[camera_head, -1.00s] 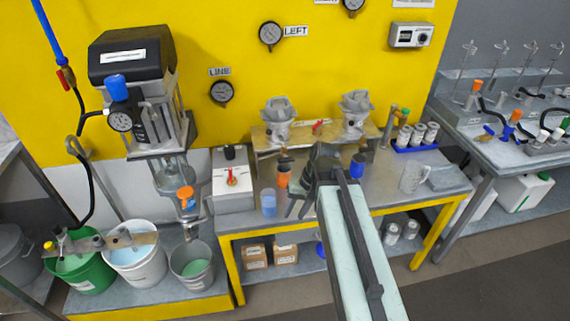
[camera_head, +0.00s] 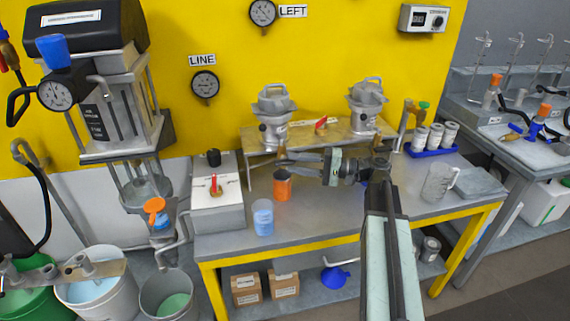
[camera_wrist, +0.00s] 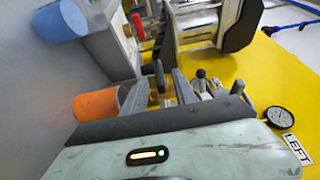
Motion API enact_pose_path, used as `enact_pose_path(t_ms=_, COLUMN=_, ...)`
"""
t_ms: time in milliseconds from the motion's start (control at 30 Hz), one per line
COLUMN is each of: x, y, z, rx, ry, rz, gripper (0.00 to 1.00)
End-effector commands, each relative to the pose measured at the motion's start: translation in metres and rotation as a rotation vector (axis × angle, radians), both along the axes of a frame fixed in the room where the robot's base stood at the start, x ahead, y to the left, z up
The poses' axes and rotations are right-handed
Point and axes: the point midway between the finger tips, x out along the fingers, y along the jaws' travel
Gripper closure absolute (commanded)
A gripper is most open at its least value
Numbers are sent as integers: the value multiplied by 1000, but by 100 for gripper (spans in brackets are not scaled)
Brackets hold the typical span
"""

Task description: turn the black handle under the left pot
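The left pot (camera_head: 275,112), a grey metal vessel, stands on the raised shelf at the back of the bench. A small dark handle (camera_head: 282,154) shows below it, partly hidden by my fingertips. My gripper (camera_head: 288,162) reaches in from the right, level with the handle, its two fingers apart. In the wrist view, a dark upright piece (camera_wrist: 160,76) shows between the grey fingers; it looks like the handle. I cannot tell whether the fingers touch it. The right pot (camera_head: 367,102) stands farther right on the same shelf.
An orange cup (camera_head: 282,188) stands just below my fingertips, and a blue cup (camera_head: 262,216) stands nearer the front. A grey box with a red valve (camera_head: 215,188) is at left. A clear jug (camera_head: 437,184) stands at right. The front right bench top is fairly clear.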

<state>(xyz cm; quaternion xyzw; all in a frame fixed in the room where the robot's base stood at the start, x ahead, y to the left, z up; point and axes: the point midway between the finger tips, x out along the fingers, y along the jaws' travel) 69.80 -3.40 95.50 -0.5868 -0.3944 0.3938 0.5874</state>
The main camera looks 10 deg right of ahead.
Motion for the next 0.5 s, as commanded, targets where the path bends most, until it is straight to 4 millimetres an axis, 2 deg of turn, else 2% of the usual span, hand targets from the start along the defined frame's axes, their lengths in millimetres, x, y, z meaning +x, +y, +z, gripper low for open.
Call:
enact_pose_path(t_ms=100, x=7, y=20, z=0, rx=-1, ry=0, rz=3, gripper=66)
enact_pose_path(t_ms=200, x=12, y=30, z=0, rx=-1, ry=0, rz=0, gripper=66)
enact_pose_path(t_ms=500, x=14, y=35, z=0, rx=-1, ry=0, rz=-1, gripper=66)
